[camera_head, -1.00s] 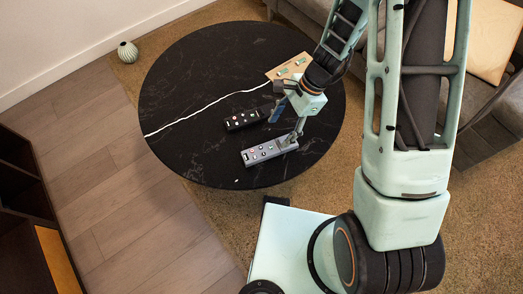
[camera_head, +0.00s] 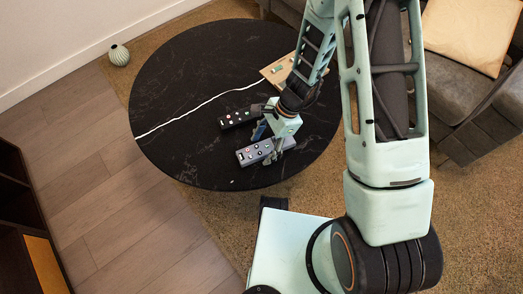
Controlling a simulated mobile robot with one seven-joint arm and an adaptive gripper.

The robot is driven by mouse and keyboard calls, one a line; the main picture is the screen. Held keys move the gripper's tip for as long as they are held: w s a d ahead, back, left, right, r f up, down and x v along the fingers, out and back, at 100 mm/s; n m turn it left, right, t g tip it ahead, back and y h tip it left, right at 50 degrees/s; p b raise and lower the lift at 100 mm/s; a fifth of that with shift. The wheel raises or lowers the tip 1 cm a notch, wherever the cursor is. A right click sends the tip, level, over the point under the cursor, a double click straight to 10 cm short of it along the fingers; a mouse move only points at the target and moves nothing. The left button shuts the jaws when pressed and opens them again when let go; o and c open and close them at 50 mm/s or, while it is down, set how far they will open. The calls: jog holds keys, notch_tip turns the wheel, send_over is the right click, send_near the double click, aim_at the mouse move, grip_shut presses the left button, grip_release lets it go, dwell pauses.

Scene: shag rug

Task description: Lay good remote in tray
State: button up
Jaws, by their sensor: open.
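A grey remote (camera_head: 252,154) with several buttons lies on the round black table (camera_head: 190,80), near its front. A black remote (camera_head: 236,118) with coloured buttons lies behind it and to the left. A tan tray-like board (camera_head: 271,73) lies at the table's back right, partly hidden by my arm. My gripper (camera_head: 266,142) is open and low over the right end of the grey remote, with one finger on the side of the black remote. My gripper hides that end, and I cannot tell whether it touches the remote.
A small item (camera_head: 277,69) lies on the tan board. A white vein crosses the tabletop, and its left part is clear. A grey sofa (camera_head: 470,95) stands at the right. A ribbed vase (camera_head: 119,55) stands on the floor at the back left.

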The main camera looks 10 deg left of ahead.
jog(key=c, duration=1.3)
jog(key=shift+r, duration=0.15)
